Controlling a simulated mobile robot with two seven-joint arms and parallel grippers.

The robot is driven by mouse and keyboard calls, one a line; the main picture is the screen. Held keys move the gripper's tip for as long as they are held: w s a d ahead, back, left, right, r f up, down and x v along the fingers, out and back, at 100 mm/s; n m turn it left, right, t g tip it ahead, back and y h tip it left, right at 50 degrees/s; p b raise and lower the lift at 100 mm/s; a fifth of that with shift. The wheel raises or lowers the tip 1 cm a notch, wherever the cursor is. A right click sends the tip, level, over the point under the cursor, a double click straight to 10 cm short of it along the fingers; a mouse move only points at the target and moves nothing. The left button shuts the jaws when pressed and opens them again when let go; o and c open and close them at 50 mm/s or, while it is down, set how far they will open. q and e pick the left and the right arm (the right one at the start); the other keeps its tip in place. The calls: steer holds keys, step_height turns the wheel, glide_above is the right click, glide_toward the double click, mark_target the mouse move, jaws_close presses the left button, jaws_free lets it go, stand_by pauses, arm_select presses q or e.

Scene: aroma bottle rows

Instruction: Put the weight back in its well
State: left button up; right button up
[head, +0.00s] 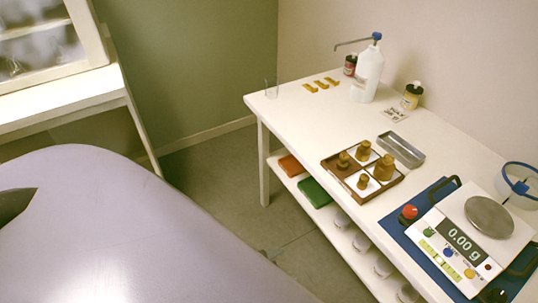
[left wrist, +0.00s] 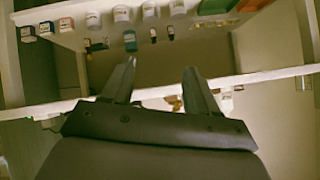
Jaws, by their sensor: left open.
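Several brass weights of different sizes stand upright in a brown wooden box (head: 330,165) with pale-floored wells. They are a left one (head: 343,160), a back one (head: 364,151), a large right one (head: 384,168) and a small front one (head: 363,182). I cannot tell how well each is seated. The balance pan (head: 489,216) is empty and the display reads 0.00 g. My left gripper (left wrist: 159,83) is open, with nothing visible between its dark fingers in the left wrist view. It is away from the box. My right gripper is not in view.
A grey metal tray (head: 401,150) lies behind the box. A pump bottle (head: 368,74), yellow pieces (head: 321,84) and a clear glass (head: 271,89) stand farther back. The balance rests on a blue mat (head: 399,228). Jars (left wrist: 122,14) stand on the lower shelf.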

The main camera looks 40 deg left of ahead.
arm_select(q)
steer(key=s+n, duration=0.1)
steer(key=n, duration=0.1)
steer(key=s+a+n, duration=0.1)
steer(key=s+n, duration=0.1)
steer(key=shift+r, duration=0.15)
stand_by(1.1)
